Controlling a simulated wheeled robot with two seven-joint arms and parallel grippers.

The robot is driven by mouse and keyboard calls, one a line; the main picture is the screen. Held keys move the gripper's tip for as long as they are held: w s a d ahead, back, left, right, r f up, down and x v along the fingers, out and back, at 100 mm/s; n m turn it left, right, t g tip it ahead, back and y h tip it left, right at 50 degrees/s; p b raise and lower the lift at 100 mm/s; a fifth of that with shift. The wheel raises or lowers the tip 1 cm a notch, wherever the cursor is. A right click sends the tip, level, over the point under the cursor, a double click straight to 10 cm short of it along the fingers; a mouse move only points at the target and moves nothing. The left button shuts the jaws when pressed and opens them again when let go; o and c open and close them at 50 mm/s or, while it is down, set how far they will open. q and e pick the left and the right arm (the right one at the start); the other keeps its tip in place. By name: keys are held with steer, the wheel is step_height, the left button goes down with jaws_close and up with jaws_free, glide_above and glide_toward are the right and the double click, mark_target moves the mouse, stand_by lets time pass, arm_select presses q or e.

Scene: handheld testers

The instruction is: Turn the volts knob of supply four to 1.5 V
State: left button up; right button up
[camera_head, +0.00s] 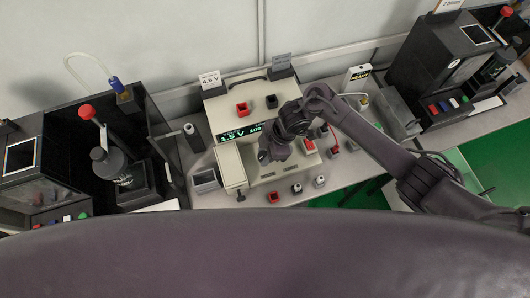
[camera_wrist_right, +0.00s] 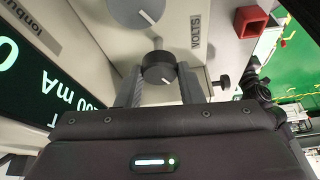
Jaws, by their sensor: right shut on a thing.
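The supply (camera_head: 228,112) is a beige box on the bench in the head view. Its green display (camera_head: 240,132) appears to read 1.5 V and 100, partly covered by my right arm. My right gripper (camera_head: 272,155) is at the supply's front. In the right wrist view its two fingers (camera_wrist_right: 160,88) are shut on a small dark knob (camera_wrist_right: 157,67) with a white mark, one finger on each side. A VOLTS label (camera_wrist_right: 196,31) is on the panel beside it. A larger grey dial (camera_wrist_right: 138,10) is above the knob. My left gripper is not in view.
A red socket (camera_wrist_right: 250,21) juts from the panel near the knob. Dark testers stand at the left (camera_head: 40,165) and right (camera_head: 440,65). A card reading 4.5 V (camera_head: 210,80) stands behind the supply. Small red and black items lie on the bench in front.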

steer(key=shift+w+n, duration=0.1)
steer(key=shift+n, duration=0.2)
stand_by(0.4)
steer(key=o, duration=1)
steer(key=v, duration=0.7)
steer(key=shift+r+b, duration=0.4)
steer(key=shift+b, duration=0.05)
steer(key=shift+d, duration=0.2)
